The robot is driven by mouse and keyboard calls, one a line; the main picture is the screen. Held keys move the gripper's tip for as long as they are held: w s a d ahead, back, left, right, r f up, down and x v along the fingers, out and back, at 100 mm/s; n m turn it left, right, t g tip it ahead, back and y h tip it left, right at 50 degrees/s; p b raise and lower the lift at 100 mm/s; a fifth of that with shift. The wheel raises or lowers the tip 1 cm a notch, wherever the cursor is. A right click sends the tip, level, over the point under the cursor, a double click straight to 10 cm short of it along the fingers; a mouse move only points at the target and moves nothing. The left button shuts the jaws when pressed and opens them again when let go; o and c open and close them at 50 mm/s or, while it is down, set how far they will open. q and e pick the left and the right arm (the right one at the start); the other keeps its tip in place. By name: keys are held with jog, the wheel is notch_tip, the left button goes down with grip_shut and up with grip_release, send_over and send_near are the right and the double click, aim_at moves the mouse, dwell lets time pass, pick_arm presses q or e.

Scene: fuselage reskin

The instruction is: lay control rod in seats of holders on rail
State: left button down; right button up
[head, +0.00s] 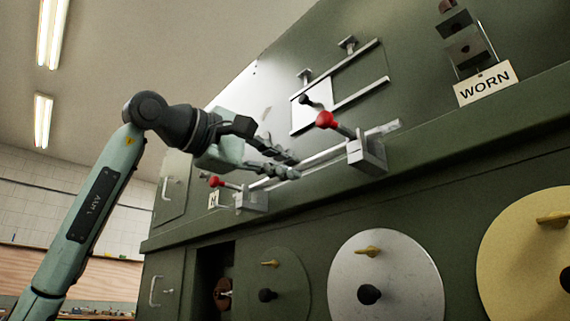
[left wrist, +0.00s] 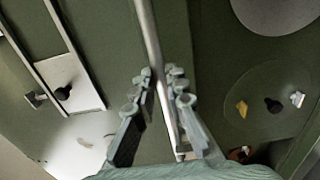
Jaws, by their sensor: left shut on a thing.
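The control rod (head: 322,156) is a long thin grey bar running slantwise along the ledge of the green panel. My left gripper (head: 290,166) is shut on it left of its middle; in the left wrist view the rod (left wrist: 152,40) passes between the two fingers (left wrist: 161,82). A grey holder with a red-knobbed lever (head: 366,153) stands near the rod's right end. A second such holder (head: 251,200) is near its left end. The rod passes close to both holders; I cannot tell whether it lies in their seats. My right gripper is not in view.
Above the ledge are two slanted rails with a white plate (head: 305,116) and black knob. A "WORN" sign (head: 486,83) hangs at right. Below the ledge are several round discs, one silver (head: 386,270) and one yellow (head: 520,245), with handles.

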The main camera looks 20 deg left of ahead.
pick_arm(q)
jog(key=shift+f+b, duration=0.75)
jog(key=shift+f, duration=0.35)
jog(key=c, duration=1.5)
grip_release()
jog(key=v, duration=1.2)
